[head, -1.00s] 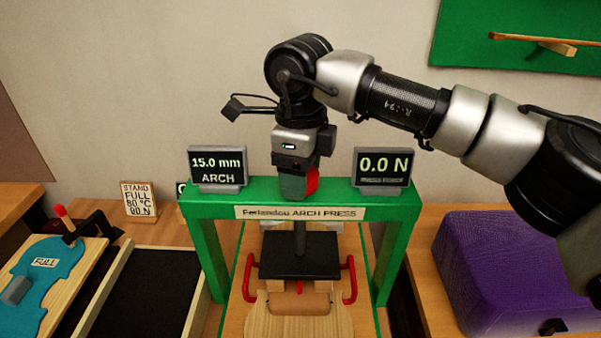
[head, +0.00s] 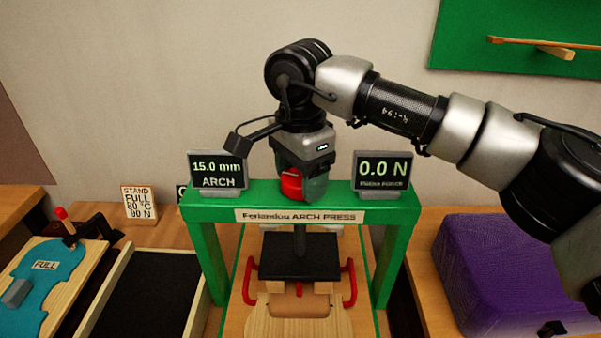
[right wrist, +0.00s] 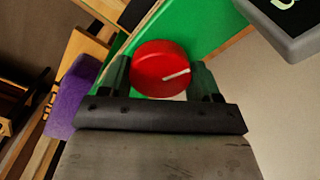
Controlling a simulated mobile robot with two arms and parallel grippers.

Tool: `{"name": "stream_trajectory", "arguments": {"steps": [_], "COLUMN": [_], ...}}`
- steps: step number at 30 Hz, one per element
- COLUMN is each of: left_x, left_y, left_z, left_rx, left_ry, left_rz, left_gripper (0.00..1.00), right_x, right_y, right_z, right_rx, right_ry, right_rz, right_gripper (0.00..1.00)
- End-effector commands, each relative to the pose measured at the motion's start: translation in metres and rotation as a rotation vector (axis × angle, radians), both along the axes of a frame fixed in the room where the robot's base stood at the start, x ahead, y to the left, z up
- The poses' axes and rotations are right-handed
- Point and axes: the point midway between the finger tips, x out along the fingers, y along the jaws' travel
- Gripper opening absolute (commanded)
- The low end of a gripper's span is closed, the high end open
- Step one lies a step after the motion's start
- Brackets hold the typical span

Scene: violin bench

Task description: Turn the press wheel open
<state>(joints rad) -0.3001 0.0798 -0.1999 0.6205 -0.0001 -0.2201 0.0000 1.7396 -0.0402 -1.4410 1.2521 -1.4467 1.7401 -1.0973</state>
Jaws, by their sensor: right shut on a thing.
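The red press wheel (head: 291,185) sits on top of the green arch press frame (head: 340,197). In the right wrist view the wheel (right wrist: 160,68) is a red disc with a white pointer line. My right gripper (head: 300,186) points down from above, with one finger on each side of the wheel, shut on it. The black press plate (head: 315,262) hangs on its shaft under the crossbeam, above a wooden plate (head: 270,324) and a brown block. The left display (head: 218,170) reads 15.0 mm ARCH; the right display (head: 383,170) reads 0.0 N. My left gripper is out of view.
A purple block (head: 500,265) stands right of the press. A black-floored tray (head: 140,290) and a teal violin-shaped template (head: 50,265) marked FULL lie to the left. A small sign (head: 140,203) stands behind them. Red handles (head: 349,282) flank the plate.

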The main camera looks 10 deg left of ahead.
Motion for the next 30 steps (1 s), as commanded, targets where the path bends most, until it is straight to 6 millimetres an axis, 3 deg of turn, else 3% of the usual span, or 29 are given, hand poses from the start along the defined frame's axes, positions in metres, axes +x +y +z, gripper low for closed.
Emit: {"name": "stream_trajectory", "arguments": {"steps": [12, 30], "left_x": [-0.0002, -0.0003], "left_y": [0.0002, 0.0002], "left_z": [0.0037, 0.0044], "left_rx": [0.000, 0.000], "left_ry": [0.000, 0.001], "left_rz": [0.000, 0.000], "left_gripper": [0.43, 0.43], "right_x": [0.0017, 0.0019], "right_y": [0.0002, 0.0003], "right_z": [0.0041, 0.0042], "right_rx": [0.005, 0.006], "right_ry": [-0.006, -0.007], "right_rz": [0.272, 0.356], "right_gripper": [0.39, 0.39]}}
